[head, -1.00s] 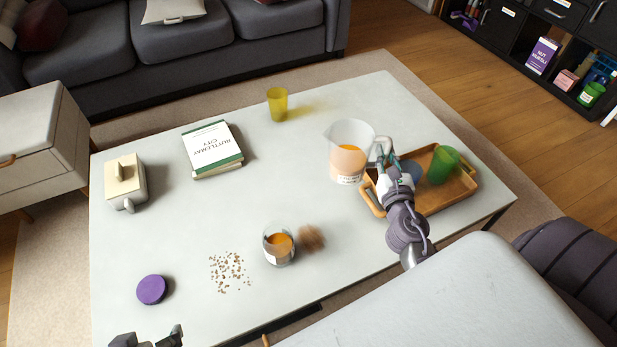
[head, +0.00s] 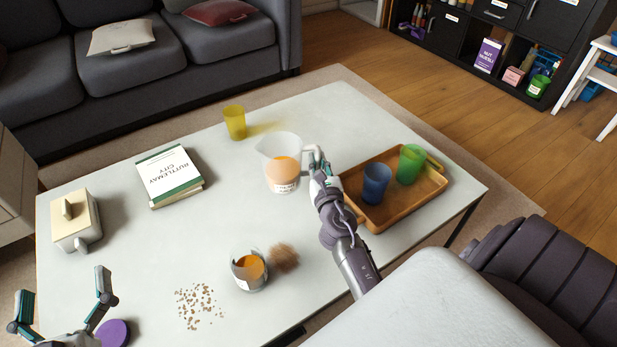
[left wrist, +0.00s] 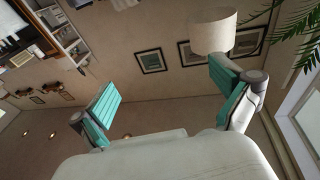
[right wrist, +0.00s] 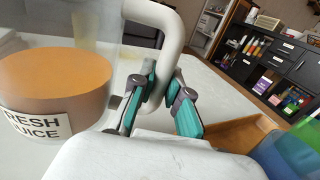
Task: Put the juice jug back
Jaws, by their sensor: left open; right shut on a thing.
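The juice jug (head: 283,172) is a clear jug with orange juice, a white label and a white handle. It is at the far middle of the table, left of the wooden tray (head: 372,222). My right gripper (head: 318,162) is shut on its handle, which also shows between the fingers in the right wrist view (right wrist: 165,30). The jug is upright; I cannot tell whether its base touches the table. My left gripper (head: 64,288) is open and empty over the near left corner; its spread fingers show in the left wrist view (left wrist: 165,105).
The tray holds a blue cup (head: 376,184) and a green cup (head: 410,164). A yellow cup (head: 235,123) stands behind the jug. A broken glass (head: 248,270), a brown fuzzy ball (head: 284,258) and crumbs (head: 198,306) lie nearer. A book (head: 170,174) is left.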

